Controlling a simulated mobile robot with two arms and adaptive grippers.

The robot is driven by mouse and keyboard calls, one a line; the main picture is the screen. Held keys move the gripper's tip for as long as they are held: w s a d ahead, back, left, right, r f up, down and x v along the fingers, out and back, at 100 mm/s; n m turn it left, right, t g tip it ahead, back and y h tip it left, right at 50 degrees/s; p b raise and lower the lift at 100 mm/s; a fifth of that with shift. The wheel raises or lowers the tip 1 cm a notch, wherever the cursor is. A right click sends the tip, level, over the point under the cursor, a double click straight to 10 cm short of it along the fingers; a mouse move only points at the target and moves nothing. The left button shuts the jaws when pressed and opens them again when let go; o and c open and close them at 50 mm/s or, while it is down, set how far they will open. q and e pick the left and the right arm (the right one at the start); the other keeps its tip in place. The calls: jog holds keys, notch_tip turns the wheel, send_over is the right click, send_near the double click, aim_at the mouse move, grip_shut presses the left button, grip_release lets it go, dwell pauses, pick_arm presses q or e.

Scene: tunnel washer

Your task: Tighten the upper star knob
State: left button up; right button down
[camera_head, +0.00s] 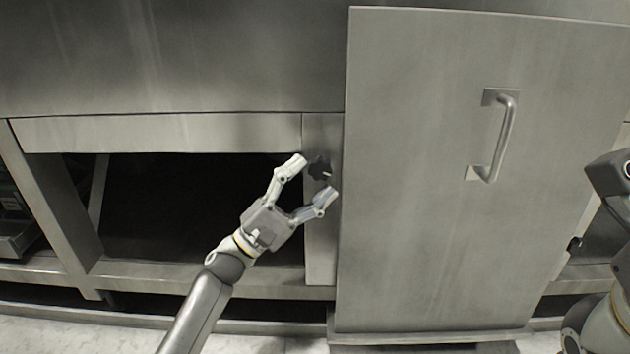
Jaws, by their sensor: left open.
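A dark star knob (319,168) sits on the narrow upright metal strip left of the big panel, near its upper part. My left gripper (316,177) is open, with its two fingertips on either side of the knob, one at its upper left and one just below it. I cannot tell whether the fingers touch the knob. A second, small dark knob-like part (574,244) shows at the right edge of the panel, lower down. Of my right arm only links show at the right edge; its gripper is out of view.
A large metal panel (420,200) with a bar handle (502,138) stands right of the knob, close to my left gripper. Left of the strip is a dark open bay under a metal beam (160,133). A pale floor (110,340) shows at the bottom left.

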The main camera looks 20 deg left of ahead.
pick_arm(q)
jog(key=shift+x, duration=0.8)
jog(key=shift+c, duration=0.3)
jog(key=c, duration=1)
jog(key=shift+o, duration=0.2)
